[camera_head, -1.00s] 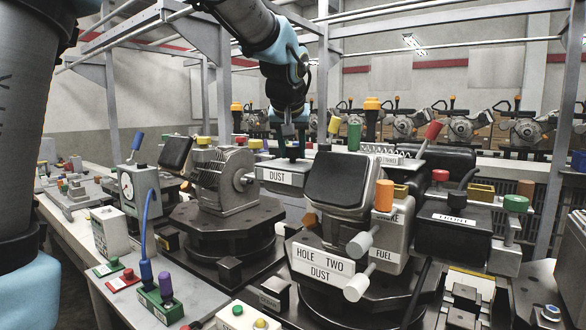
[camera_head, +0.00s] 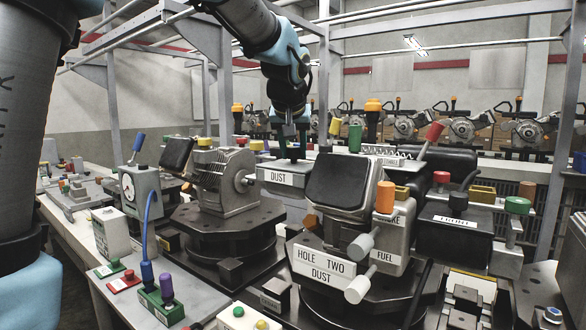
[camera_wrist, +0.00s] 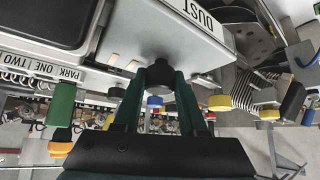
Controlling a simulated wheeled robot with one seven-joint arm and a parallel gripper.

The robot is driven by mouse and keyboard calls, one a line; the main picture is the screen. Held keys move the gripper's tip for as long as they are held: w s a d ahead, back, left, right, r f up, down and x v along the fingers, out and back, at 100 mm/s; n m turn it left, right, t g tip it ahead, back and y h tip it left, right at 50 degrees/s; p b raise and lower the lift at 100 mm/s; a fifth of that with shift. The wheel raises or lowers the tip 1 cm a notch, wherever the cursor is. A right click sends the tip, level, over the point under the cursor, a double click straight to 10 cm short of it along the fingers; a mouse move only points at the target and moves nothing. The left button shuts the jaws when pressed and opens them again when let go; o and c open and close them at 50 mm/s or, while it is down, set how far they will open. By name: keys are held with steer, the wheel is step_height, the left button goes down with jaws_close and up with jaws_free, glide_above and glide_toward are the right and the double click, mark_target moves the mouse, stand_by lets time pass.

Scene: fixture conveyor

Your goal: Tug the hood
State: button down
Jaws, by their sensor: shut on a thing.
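A grey box labelled DUST (camera_head: 284,178), which looks like the hood, stands in the middle behind the black-screened unit. It has a dark knob (camera_wrist: 160,55) on it. My gripper (camera_head: 291,138) comes down from above onto the box. In the wrist view its two green fingers (camera_wrist: 160,80) are closed on the dark knob, next to the box's pale face (camera_wrist: 185,30). The fingers hide part of the knob. Whether the box has come away from what is behind it cannot be told.
A grey ribbed motor (camera_head: 222,180) stands left of the box. A black-screened unit (camera_head: 342,185) with an orange knob (camera_head: 385,196) stands close in front on the right. Posts and rails of a frame (camera_head: 322,75) surround my arm. A dark box labelled FRONT (camera_head: 453,235) is farther right.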

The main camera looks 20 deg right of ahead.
steer(key=shift+r, duration=0.15)
steer(key=shift+c, duration=1.9)
jaws_free()
